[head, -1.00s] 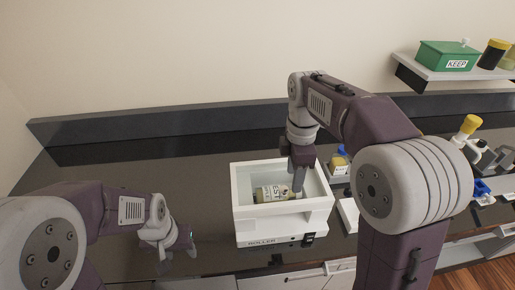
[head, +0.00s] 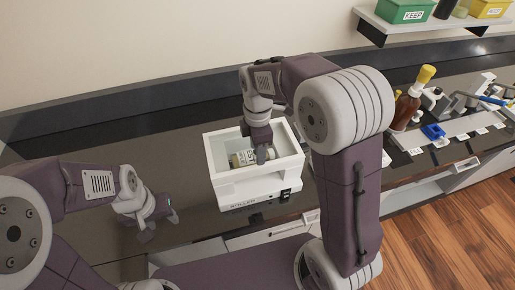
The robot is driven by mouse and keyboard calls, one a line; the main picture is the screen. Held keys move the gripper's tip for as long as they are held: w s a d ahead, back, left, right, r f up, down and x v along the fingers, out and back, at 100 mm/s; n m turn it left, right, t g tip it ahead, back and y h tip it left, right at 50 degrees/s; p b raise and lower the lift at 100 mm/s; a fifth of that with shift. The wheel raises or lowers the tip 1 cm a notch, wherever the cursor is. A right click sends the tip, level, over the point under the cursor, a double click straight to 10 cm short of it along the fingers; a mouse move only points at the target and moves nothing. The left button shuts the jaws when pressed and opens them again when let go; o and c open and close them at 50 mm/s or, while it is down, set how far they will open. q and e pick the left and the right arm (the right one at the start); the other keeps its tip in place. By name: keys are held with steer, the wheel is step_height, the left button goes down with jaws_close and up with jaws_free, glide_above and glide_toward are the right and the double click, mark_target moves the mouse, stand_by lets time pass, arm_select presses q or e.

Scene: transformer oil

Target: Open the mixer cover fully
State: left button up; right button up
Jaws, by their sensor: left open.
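The mixer is a white box marked ROLLER (head: 257,188), on the dark bench in the middle of the head view. Its top is open, and I cannot make out a separate cover. A labelled bottle (head: 240,159) lies on its side inside the box. My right gripper (head: 262,155) reaches down into the box from above, at the right end of the bottle. Its fingers are mostly hidden, so I cannot tell whether it grips the bottle. My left gripper (head: 161,227) is open and empty, low over the bench to the left of the mixer.
A brown bottle with a yellow cap (head: 409,100) stands on the bench at right. A blue item (head: 433,132) and other lab gear lie near it. A wall shelf (head: 440,24) holds a green KEEP bin (head: 405,10) and a yellow bin (head: 490,8). The bench left of the mixer is clear.

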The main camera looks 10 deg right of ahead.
steer(key=shift+w+f, duration=0.1)
steer(key=shift+w, duration=0.05)
steer(key=shift+w+a, duration=0.1)
steer(key=shift+c, duration=1.2)
jaws_close()
